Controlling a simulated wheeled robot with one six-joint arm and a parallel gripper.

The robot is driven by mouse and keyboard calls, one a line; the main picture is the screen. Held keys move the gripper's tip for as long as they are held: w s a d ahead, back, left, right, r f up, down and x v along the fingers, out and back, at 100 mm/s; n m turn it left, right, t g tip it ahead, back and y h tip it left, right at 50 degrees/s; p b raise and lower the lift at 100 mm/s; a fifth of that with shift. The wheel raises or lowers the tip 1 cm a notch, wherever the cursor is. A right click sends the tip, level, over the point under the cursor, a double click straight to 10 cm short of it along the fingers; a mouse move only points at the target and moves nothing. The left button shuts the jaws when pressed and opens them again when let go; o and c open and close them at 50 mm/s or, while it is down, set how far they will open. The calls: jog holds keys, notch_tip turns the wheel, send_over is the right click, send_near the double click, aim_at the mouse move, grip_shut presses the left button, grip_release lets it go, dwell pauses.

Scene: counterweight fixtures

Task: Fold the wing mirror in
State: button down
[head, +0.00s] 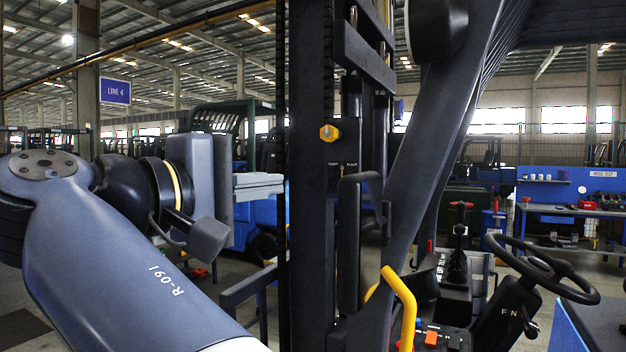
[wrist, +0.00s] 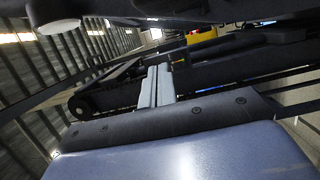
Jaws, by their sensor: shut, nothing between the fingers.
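A dark upright panel with rounded corners, which looks like the wing mirror (head: 351,245), stands beside the dark mast and the slanted pillar in the head view. Its reflecting face does not show, and I cannot tell its fold angle. My gripper (head: 279,185) is left of it, with light grey fingers together and pointing right toward the dark mast. A gap with the mast lies between them in the picture; I see no contact with the mirror. In the wrist view my gripper's fingers (wrist: 158,72) are shut and empty before dark bars. I cannot pick out the mirror there.
The dark mast (head: 308,220) stands between my gripper and the mirror in the picture. A yellow handle (head: 403,300), a steering wheel (head: 540,268) and a slanted pillar (head: 455,130) are to the right. A blue workbench (head: 565,208) stands behind.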

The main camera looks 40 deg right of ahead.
aim_at(370, 230)
jog(key=s+d+p, duration=0.2)
jog(key=d, duration=0.6)
jog(key=shift+s, duration=0.35)
jog(key=shift+s, duration=0.1)
